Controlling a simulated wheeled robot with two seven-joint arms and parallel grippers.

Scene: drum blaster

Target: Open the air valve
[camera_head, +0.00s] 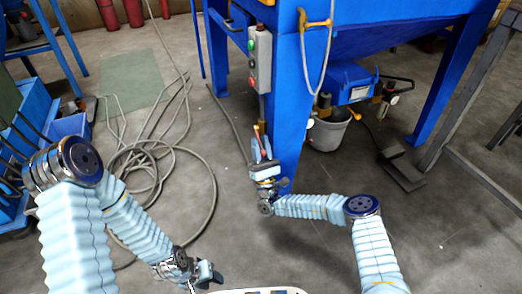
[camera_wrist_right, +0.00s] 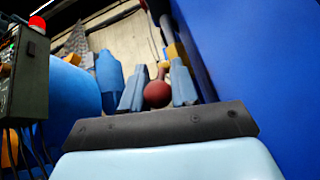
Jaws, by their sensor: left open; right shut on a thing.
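The air valve shows in the right wrist view as a red ball-ended handle (camera_wrist_right: 157,94) beside a yellow fitting (camera_wrist_right: 176,52). My right gripper (camera_wrist_right: 158,82) has one finger on each side of the red ball and is shut on the handle. In the head view my right gripper (camera_head: 262,150) is by the front leg of the blue machine, and a small yellow part (camera_head: 262,127) shows just above it. The fingers partly hide the handle there. My left gripper (camera_head: 208,274) is open and empty, low over the floor at bottom centre-left.
The blue machine (camera_head: 285,90) stands close beside my right gripper, with a grey control box (camera_head: 259,60) on it. A grey bucket (camera_head: 328,130) and a foot pedal (camera_head: 401,170) are to the right. Hose coils (camera_head: 150,160) lie on the floor at left.

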